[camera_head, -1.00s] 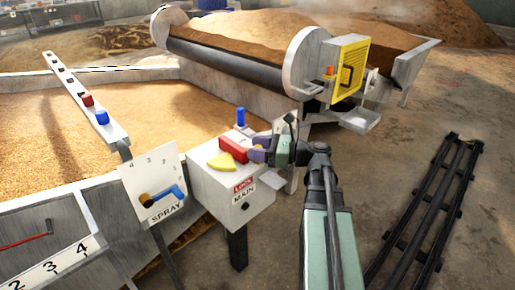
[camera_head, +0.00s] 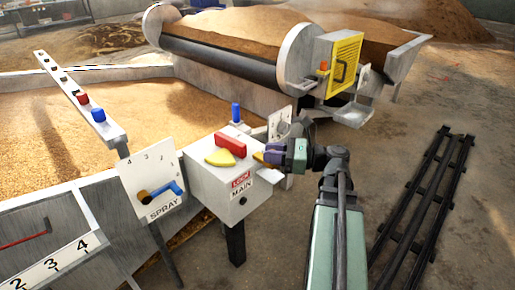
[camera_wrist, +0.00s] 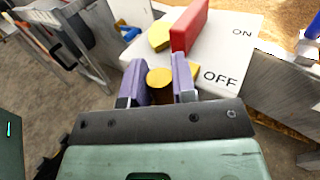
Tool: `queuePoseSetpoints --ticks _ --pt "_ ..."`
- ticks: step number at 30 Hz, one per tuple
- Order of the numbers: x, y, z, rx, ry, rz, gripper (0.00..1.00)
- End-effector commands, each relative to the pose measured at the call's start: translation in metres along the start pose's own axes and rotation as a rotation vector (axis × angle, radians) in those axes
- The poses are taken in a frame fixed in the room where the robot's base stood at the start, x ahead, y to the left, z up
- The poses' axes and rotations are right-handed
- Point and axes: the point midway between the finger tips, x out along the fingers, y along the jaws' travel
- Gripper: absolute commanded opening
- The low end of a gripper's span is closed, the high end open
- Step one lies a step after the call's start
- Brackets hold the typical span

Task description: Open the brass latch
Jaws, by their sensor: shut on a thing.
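My gripper (camera_head: 264,157) is at the right edge of the white MAIN box (camera_head: 205,187). In the wrist view, its purple fingers (camera_wrist: 160,82) are on either side of a round brass piece (camera_wrist: 160,77), which they hold. Only a small brass bit shows at the fingertips in the head view (camera_head: 258,156). A flat yellow-brass piece (camera_head: 220,158) lies on the box top beside a red handle (camera_head: 230,144). They also show in the wrist view, the brass piece (camera_wrist: 160,36) left of the red handle (camera_wrist: 190,25). I cannot tell whether the two brass pieces are joined.
The box top bears ON and OFF marks. A SPRAY panel (camera_head: 150,172) with a blue handle (camera_head: 167,190) stands to the left. A blue post (camera_head: 236,113) stands behind the box. A yellow guard (camera_head: 340,62) is at the back, and a black rack (camera_head: 425,205) lies on the floor at right.

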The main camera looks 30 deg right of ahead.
Motion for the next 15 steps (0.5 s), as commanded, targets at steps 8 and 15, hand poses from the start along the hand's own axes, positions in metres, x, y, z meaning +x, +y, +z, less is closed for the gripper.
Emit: queuePoseSetpoints --ticks 8,15 --pt "-0.0034 0.0024 0.0001 0.0 0.0 0.005 0.0" --pt "-0.0033 0.0021 0.0 0.0 0.0 0.004 0.51"
